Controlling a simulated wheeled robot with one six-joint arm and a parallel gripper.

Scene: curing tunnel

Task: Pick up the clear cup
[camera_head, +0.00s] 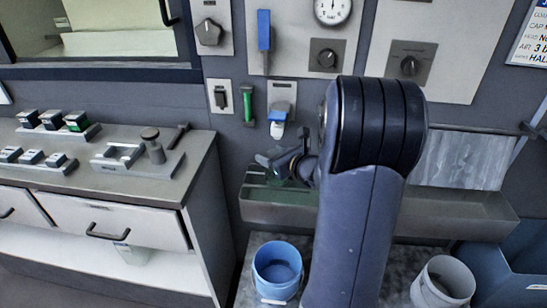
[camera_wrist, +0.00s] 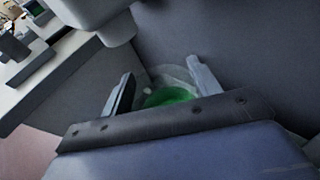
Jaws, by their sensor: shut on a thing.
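The clear cup (camera_wrist: 172,82) is between my gripper's fingers in the wrist view, with green stuff inside it. My gripper (camera_wrist: 160,75) is shut on the cup, one finger on each side. In the head view my gripper (camera_head: 280,163) is in front of the wall, over the grey trough and below a blue and white dispenser. My arm hides part of this area, and only a faint greenish bit of the cup shows there.
The dispenser (camera_head: 278,122) hangs close above my gripper. The grey trough (camera_head: 270,213) runs along the wall. A blue bucket (camera_head: 277,270) and a grey bucket (camera_head: 443,284) stand lower down. A workbench (camera_head: 189,158) with drawers is at the left.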

